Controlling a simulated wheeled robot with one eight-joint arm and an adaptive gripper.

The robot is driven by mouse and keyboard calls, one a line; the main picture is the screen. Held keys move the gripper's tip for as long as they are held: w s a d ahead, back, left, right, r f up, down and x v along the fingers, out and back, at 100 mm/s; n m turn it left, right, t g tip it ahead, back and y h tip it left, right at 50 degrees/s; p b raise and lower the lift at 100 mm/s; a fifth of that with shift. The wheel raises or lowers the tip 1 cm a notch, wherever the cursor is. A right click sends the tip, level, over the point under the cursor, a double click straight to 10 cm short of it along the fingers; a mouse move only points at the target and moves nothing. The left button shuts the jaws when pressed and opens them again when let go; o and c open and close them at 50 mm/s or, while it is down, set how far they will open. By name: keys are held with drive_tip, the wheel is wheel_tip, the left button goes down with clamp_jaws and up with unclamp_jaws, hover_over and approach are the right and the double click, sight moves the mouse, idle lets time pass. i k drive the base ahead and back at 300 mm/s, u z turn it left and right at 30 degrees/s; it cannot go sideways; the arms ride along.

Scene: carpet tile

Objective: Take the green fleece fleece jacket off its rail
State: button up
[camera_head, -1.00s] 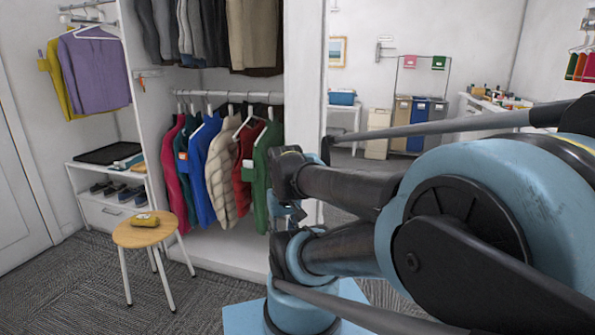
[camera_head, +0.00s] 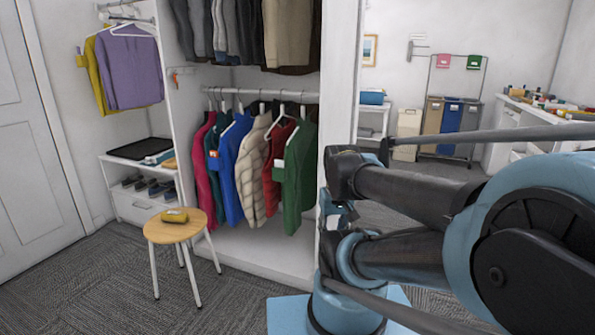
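The green fleece jacket (camera_head: 300,178) hangs on a white hanger at the right end of the lower rail (camera_head: 262,93) in the open wardrobe. It has a pale tag at its left side and is beside a red garment (camera_head: 272,165). My arm is folded at the right of the view, to the right of the jacket and apart from it. My gripper (camera_head: 337,218) seems to be the small dark part under the arm's folded links; its fingers are too small and covered to read.
Cream, blue, teal and pink garments hang left of the red one. A round wooden stool (camera_head: 172,231) with a mustard item (camera_head: 174,215) stands on the carpet in front of the wardrobe. A white wardrobe panel (camera_head: 340,100) rises right of the jacket. Carpet is clear at lower left.

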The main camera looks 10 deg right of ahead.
sight(299, 178)
drive_tip(key=i, duration=0.95)
drive_tip(key=u, duration=0.05)
